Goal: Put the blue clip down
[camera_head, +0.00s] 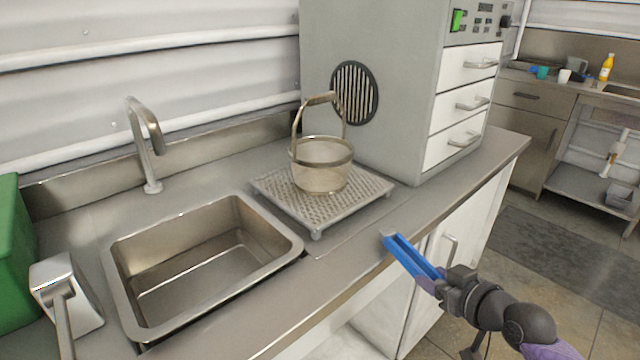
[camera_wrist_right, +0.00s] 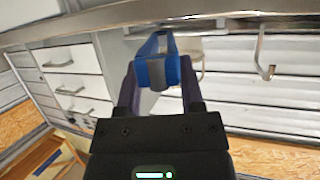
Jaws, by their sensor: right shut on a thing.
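A long blue clip (camera_head: 412,259) is held in my right gripper (camera_head: 437,284), in front of the counter's front edge in the head view. Its far end, with a grey tip, reaches over the edge. In the right wrist view the blue clip (camera_wrist_right: 157,68) sits between the two fingers of my right gripper (camera_wrist_right: 160,82), which is shut on it. I cannot tell whether the clip touches the counter. My left gripper is not in either view.
A wire basket (camera_head: 321,165) stands on a perforated rack (camera_head: 272,188) on the counter (camera_head: 352,238). A sink (camera_head: 113,262) with a faucet (camera_head: 148,145) is left of it. A grey cabinet with drawers (camera_head: 458,142) stands behind. Counter right of the rack is clear.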

